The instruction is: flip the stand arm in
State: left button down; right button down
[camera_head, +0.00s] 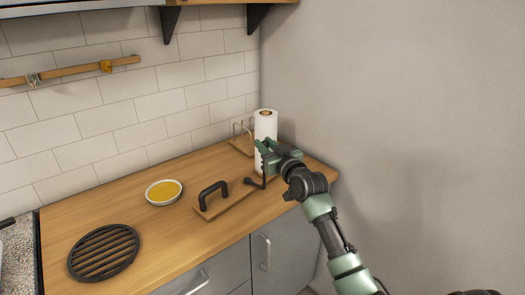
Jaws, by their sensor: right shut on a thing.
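The stand has a flat wooden base (228,204) lying on the counter, with a thick black loop (213,188) upright near its left end. A thin black bent arm (263,178) rises near the base's right end, with a dark knob (248,181) at its lower left. My right gripper (262,153) reaches in from the right and is shut on the upper part of this arm. Its fingers overlap the white roll behind, and the exact grip point is small and partly hidden. My left gripper is not in view.
A white paper roll (265,124) stands close behind my right gripper, beside a wire rack (241,131). A bowl of yellow contents (163,192) and a round black trivet (104,252) sit left on the wooden counter (150,245). A grey wall (400,110) bounds the right.

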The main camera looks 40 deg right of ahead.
jog(key=shift+w+d+f, duration=0.25)
jog(key=shift+d+f, duration=0.1)
jog(key=shift+d, duration=0.1)
jog(key=shift+w+d, duration=0.1)
jog(key=shift+d, duration=0.15)
dwell(0.7)
jog(key=c, duration=1.3)
grip_release()
jog(key=shift+o, duration=0.5)
jog(key=shift+w+d, duration=0.1)
jog(key=shift+r, duration=0.15)
jog(key=shift+s, duration=0.4)
jog(key=s+a+b, duration=0.1)
jog(key=s, duration=0.6)
jog(key=shift+b, duration=0.4)
